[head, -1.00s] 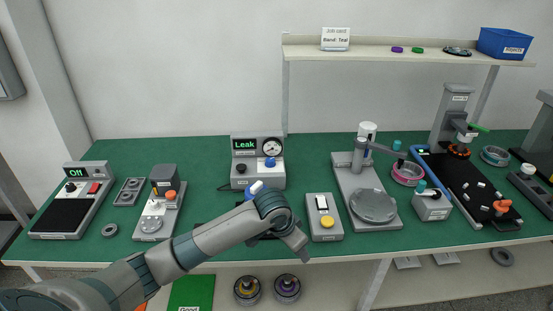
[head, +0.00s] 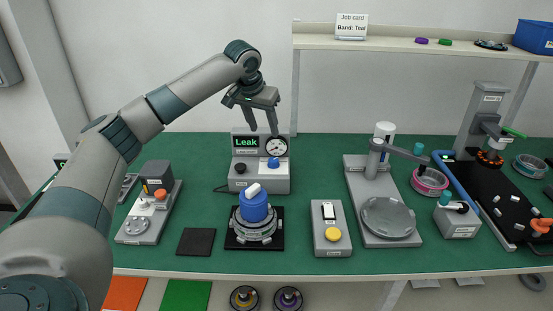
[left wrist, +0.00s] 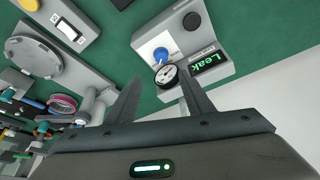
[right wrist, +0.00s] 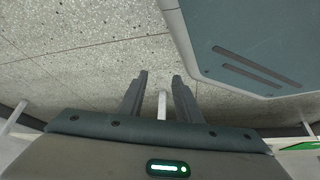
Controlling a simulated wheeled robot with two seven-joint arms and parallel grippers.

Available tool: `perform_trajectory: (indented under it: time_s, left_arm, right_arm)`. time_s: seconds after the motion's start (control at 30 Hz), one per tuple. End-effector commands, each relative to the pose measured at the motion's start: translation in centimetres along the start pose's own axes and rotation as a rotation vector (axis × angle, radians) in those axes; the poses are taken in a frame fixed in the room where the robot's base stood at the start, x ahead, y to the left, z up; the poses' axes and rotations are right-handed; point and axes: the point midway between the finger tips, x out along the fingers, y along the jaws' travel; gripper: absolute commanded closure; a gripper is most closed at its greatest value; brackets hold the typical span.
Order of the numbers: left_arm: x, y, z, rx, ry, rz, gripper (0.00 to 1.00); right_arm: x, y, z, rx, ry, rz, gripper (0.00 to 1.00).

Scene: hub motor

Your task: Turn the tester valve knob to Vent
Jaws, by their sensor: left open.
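The tester (head: 261,180) is a grey box at the back middle of the green table. Its green display reads Leak. It has a round gauge (head: 276,147), a blue knob (head: 273,162) below the gauge and a black knob (head: 241,168) at the left. My left gripper (head: 262,132) is open and empty, above the tester's top and apart from the knobs. In the left wrist view the blue knob (left wrist: 161,54) and gauge (left wrist: 167,74) lie beyond the fingers, and the black knob (left wrist: 191,21) is farther up. My right gripper (right wrist: 161,82) is open and empty, over speckled floor.
A blue-topped motor part (head: 254,212) stands on a black mat in front of the tester. A switch box with a yellow button (head: 333,235) and a grey press stand (head: 388,216) are to the right. A dark square pad (head: 196,242) lies at front left.

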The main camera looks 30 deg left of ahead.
Motion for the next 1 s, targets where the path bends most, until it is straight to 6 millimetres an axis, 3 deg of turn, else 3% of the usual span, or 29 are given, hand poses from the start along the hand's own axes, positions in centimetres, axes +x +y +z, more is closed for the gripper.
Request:
perform_trajectory:
  time_s: [0.57,0.77,1.0]
  left_arm:
    - [0.1,-0.4,-0.2,-0.012,0.0,0.001,0.53]
    - [1.8,-0.4,-0.2,-0.012,0.0,0.0,0.53]
    - [5.6,-0.4,-0.1,-0.012,-0.002,0.0,0.53]
  right_arm:
    - [0.0,0.0,0.4,0.0,-0.003,0.0,0.69]
    - [-0.3,0.1,1.2,-0.001,-0.025,0.002,0.69]
    - [-0.9,0.4,3.0,-0.001,-0.07,0.005,0.69]
